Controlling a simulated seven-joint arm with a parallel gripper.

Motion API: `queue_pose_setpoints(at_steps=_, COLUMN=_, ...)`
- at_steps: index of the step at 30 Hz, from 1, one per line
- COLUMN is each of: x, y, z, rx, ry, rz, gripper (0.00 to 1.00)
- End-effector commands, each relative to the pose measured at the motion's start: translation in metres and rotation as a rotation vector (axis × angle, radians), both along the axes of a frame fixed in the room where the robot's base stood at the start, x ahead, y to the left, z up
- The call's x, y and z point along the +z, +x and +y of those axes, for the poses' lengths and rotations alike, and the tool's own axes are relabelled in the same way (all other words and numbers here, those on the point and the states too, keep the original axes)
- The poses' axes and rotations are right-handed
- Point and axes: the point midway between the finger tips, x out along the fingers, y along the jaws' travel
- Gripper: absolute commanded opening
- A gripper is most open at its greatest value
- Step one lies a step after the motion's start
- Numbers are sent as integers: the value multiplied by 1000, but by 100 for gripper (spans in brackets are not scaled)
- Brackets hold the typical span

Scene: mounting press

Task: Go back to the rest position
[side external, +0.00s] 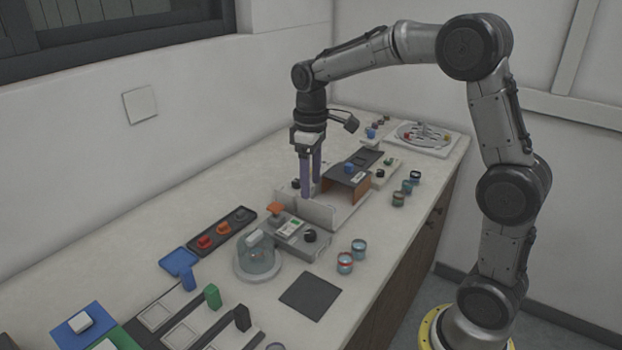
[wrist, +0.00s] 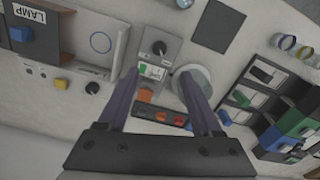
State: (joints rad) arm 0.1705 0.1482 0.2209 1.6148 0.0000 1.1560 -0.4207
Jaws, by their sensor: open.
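My gripper (side external: 311,178) points down over the middle of the bench, with its two purple fingers apart and nothing between them. In the side external view it hangs in front of the white-walled station with an orange-lined box (side external: 345,184). In the wrist view my gripper (wrist: 160,92) reaches over the grey control box (wrist: 157,65), which has a black knob, a green panel and an orange part. The control box (side external: 299,233) also shows just below the fingers in the side external view. I cannot tell how high the fingertips are above the bench.
A clear dome on a white base (side external: 258,260) stands beside the control box. A dark tray (side external: 222,236) holds red and orange pieces. Several small jars stand along the right edge, including a red-banded one (side external: 345,263). A dark mat (side external: 310,297) lies bare. A white tray (side external: 420,146) is at the back.

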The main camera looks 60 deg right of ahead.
Motion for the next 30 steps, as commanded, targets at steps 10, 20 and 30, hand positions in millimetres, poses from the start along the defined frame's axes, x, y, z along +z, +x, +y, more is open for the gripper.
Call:
queue_pose_setpoints(at_steps=10, x=36, y=-8, z=12, rx=28, ry=-14, rz=-86, gripper=66)
queue_pose_setpoints(at_steps=20, x=97, y=-113, z=50, rx=30, ry=-24, rz=-314, gripper=66)
queue_pose_setpoints(at_steps=30, x=63, y=-218, z=68, rx=-117, ry=30, rz=-491, gripper=66)
